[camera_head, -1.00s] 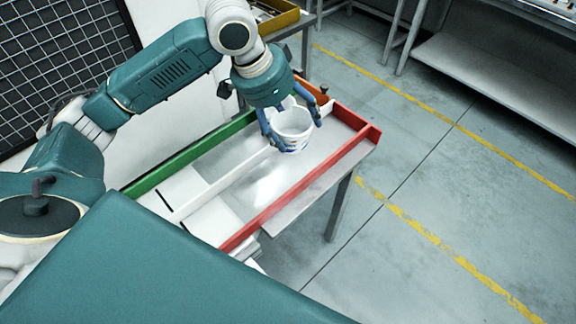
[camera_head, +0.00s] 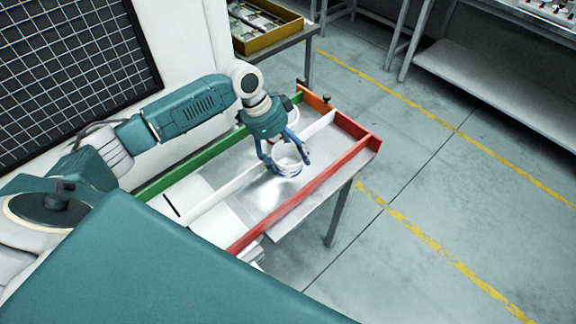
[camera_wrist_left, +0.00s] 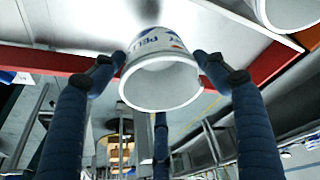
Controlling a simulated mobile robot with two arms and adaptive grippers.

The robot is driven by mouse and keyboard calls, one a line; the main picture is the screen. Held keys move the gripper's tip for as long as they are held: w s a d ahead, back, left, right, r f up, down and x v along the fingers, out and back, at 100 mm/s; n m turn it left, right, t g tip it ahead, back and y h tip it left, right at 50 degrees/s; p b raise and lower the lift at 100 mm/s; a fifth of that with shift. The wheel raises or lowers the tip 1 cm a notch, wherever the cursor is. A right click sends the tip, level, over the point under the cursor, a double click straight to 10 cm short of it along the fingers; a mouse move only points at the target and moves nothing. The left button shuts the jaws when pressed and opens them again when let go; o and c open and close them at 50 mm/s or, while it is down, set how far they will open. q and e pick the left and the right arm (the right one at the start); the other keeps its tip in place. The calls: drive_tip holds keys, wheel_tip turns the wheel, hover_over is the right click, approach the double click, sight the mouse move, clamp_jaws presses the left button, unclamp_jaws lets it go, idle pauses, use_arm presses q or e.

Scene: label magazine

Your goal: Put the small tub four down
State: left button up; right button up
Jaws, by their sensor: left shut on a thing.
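A small white tub (camera_head: 288,165) with blue and red print is held between the blue fingers of my left gripper (camera_head: 284,160). The tub is over the lane between the white divider (camera_head: 212,202) and the red rail (camera_head: 300,193) of the label magazine. I cannot tell whether its base touches the lane floor. In the left wrist view the tub (camera_wrist_left: 162,82) sits between both fingertips, its open rim facing the camera. A second white tub (camera_head: 292,114) stands behind my gripper, partly hidden, near the orange end wall (camera_head: 316,98). My right gripper is out of view.
A green rail (camera_head: 190,158) bounds the magazine on the left. A yellow-rimmed tray (camera_head: 275,42) with small items sits on a table behind. The near part of the right lane holds a white sheet-like area (camera_head: 228,225). Open floor lies to the right.

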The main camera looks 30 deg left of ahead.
sight(289, 161)
use_arm(q)
wheel_tip(289, 161, down, 2)
drive_tip(key=shift+f, duration=0.1)
wheel_tip(289, 161, down, 4)
drive_tip(key=shift+p, duration=0.5)
drive_tip(key=shift+f, duration=0.2)
drive_tip(key=o, duration=0.8)
